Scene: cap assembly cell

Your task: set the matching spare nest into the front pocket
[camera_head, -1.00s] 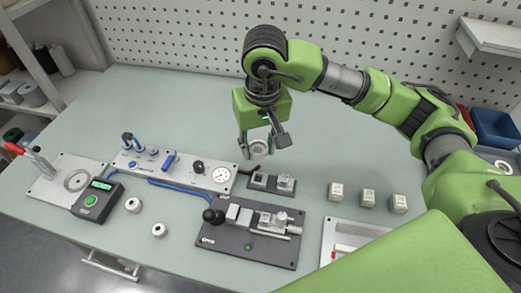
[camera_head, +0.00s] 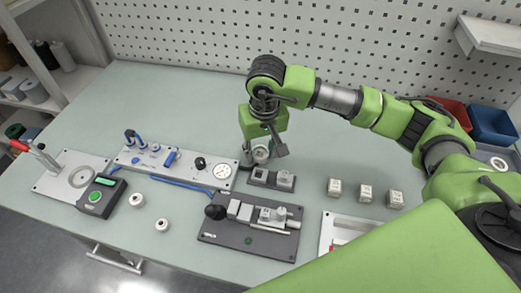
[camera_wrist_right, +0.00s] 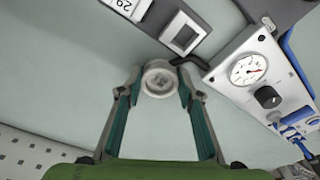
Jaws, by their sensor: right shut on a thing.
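My right gripper (camera_head: 260,156) is shut on a white round piece (camera_wrist_right: 160,78) with a recessed middle, held between both fingertips. It is low over the table, just behind a dark two-seat block (camera_head: 256,184); I cannot tell whether the piece touches the table. In the right wrist view, one seat of that block shows a grey square frame (camera_wrist_right: 184,35), and a white part marked 29 (camera_wrist_right: 128,6) sits beside it. Three white marked cubes (camera_head: 366,193) stand to the right. A dark fixture plate (camera_head: 225,235) with grey clamp parts lies in front. My left gripper is not in view.
A grey panel with a gauge (camera_head: 222,171) and blue hose is left of the gripper. Two white rings (camera_head: 137,200) lie near the front left. A device with a green button (camera_head: 95,196) is at the far left. The table behind is clear.

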